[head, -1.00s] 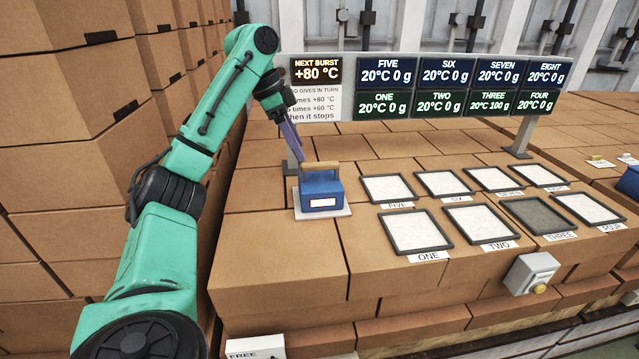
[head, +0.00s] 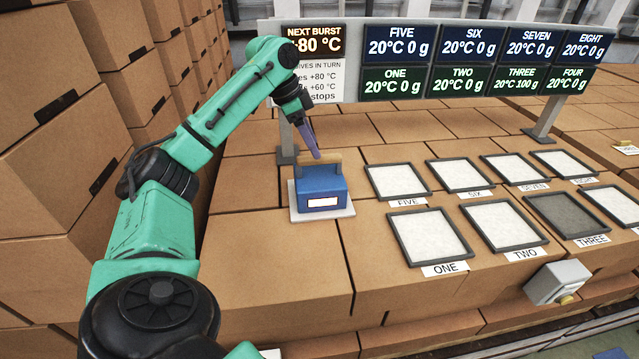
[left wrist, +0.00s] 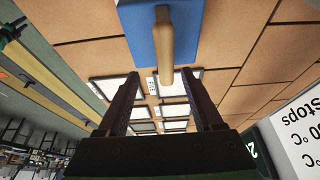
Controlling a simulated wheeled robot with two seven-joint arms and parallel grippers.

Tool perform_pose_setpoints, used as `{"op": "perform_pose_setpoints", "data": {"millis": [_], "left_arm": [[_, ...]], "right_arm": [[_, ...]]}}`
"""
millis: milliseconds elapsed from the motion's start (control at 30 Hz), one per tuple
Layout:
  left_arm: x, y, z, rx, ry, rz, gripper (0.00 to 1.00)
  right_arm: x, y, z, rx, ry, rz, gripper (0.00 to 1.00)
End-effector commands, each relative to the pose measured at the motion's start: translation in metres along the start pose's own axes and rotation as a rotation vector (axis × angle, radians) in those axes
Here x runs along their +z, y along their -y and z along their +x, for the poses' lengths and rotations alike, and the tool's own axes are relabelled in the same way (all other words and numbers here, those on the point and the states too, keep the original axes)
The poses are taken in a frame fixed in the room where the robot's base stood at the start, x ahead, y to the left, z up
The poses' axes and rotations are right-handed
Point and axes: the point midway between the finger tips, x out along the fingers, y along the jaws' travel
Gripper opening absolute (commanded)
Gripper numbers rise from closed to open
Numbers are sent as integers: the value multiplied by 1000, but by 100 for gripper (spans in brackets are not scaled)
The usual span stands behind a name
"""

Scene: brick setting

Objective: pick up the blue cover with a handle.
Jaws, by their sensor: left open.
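The blue cover (head: 321,184) is a blue box with a light label on its front and a tan bar handle on top (head: 330,160). It sits on a white plate (head: 296,214) at the left of the brick surface. My left gripper (head: 316,155) points down at the handle from above, its tip overlapping the handle in the head view. In the left wrist view the gripper (left wrist: 158,80) is open. The handle (left wrist: 165,45) lies in line with the gap between the fingers, with the blue cover (left wrist: 196,28) behind it. Contact cannot be told. My right gripper is not in view.
A display board (head: 350,62) stands close behind the gripper on grey posts. Framed pads, including pad ONE (head: 430,237), lie right of the cover. A grey box with a knob (head: 556,282) is at the front edge. Stacked cartons (head: 50,150) rise at left.

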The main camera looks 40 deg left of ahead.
Motion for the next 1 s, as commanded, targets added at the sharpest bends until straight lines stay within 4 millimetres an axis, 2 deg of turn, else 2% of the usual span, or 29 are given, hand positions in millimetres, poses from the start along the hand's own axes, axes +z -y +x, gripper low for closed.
{"op": "perform_pose_setpoints", "data": {"millis": [200,333,467,1000], "left_arm": [[0,1,33,4,6,0,68],[1,2,52,1,1,0,68],[1,2,54,-1,-1,0,68],[3,2,59,0,1,0,68]], "right_arm": [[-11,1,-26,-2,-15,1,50],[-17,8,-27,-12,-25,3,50],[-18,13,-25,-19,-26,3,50],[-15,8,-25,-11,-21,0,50]]}}
